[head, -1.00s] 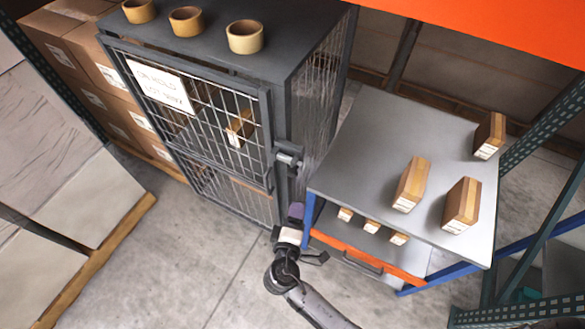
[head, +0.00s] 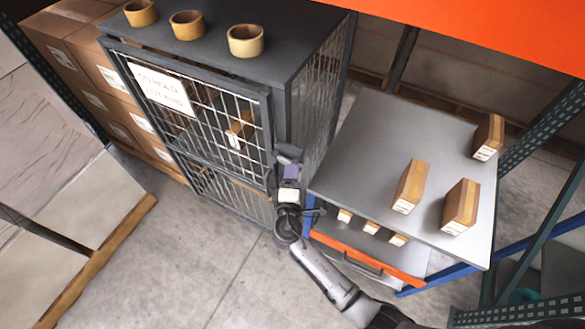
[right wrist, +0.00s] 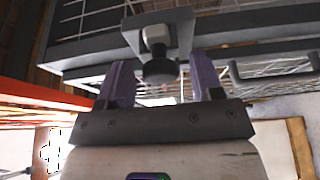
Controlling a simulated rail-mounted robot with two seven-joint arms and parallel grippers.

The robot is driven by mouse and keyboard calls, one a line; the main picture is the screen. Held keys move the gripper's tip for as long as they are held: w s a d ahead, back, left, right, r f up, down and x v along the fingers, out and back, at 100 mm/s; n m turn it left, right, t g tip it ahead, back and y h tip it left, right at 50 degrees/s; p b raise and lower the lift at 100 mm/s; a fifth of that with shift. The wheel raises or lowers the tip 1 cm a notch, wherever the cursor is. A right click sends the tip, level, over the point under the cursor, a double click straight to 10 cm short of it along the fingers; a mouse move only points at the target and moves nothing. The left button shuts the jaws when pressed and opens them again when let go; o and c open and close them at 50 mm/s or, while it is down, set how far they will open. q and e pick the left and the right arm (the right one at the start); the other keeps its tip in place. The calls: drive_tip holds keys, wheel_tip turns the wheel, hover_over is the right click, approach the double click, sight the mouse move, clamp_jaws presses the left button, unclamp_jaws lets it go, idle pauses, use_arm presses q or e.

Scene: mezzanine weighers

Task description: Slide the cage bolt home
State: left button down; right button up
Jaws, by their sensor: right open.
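The grey wire-mesh cage (head: 318,75) stands left of centre, and its mesh door (head: 268,125) faces me, closed or nearly so. The cage bolt (head: 286,151) is at the door's right edge, partly hidden by my gripper in the head view. The right wrist view shows a dark round bolt knob (right wrist: 160,71) on a grey bracket with a pale block above it. My right gripper (head: 290,172) is open at the bolt. Its purple fingers (right wrist: 118,84) stand on either side of the knob, with gaps showing. My left gripper is out of view.
A grey-topped cart (head: 350,130) with several wooden blocks stands close right of my right arm; its orange edge (head: 370,257) is near. Three rings (head: 245,40) sit on the cage top. Stacked cartons (head: 75,55) are at left. The floor in front is clear.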

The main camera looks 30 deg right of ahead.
drive_tip(key=shift+x, duration=1.35)
clamp_jaws()
